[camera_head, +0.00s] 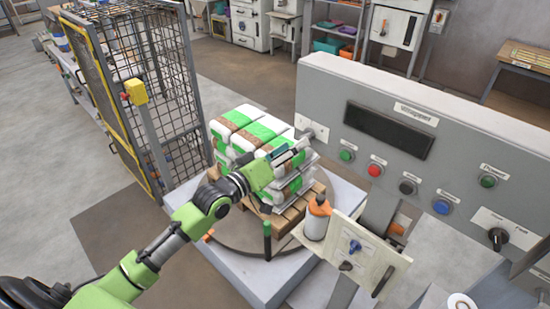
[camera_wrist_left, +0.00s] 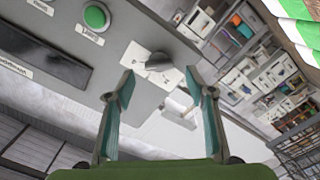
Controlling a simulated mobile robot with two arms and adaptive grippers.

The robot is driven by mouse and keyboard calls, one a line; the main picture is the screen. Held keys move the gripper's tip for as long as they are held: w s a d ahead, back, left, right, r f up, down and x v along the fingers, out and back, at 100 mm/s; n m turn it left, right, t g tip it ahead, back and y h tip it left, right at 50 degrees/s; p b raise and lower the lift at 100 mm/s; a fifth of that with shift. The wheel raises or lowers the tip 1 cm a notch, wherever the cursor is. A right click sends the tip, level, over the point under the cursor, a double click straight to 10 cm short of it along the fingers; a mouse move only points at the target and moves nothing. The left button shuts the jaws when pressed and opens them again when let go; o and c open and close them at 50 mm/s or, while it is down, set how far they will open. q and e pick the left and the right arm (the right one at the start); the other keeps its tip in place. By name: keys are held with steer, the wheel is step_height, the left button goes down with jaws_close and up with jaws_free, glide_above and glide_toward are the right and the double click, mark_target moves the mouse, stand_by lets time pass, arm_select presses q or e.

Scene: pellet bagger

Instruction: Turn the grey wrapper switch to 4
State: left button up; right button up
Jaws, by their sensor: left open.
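A grey switch knob (camera_wrist_left: 158,62) sits on a white plate on the grey control panel, near the panel's end. In the head view the plate (camera_head: 314,129) is at the panel's left end. My left gripper (camera_head: 292,153) is open and empty in front of that end. In the left wrist view its two teal-lined fingers (camera_wrist_left: 164,88) stand apart, with the knob ahead between their tips and no clear contact. The knob's setting and the plate's markings are too small to read. My right gripper is not in view.
The panel also has a dark display (camera_head: 389,130), a green button (camera_head: 346,156), a red button (camera_head: 375,170) and a black rotary switch (camera_head: 498,238). A small white box (camera_head: 365,254) with knobs sits below the panel.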

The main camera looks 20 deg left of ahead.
arm_select(q)
steer(key=v, duration=0.7)
steer(key=shift+s, duration=0.35)
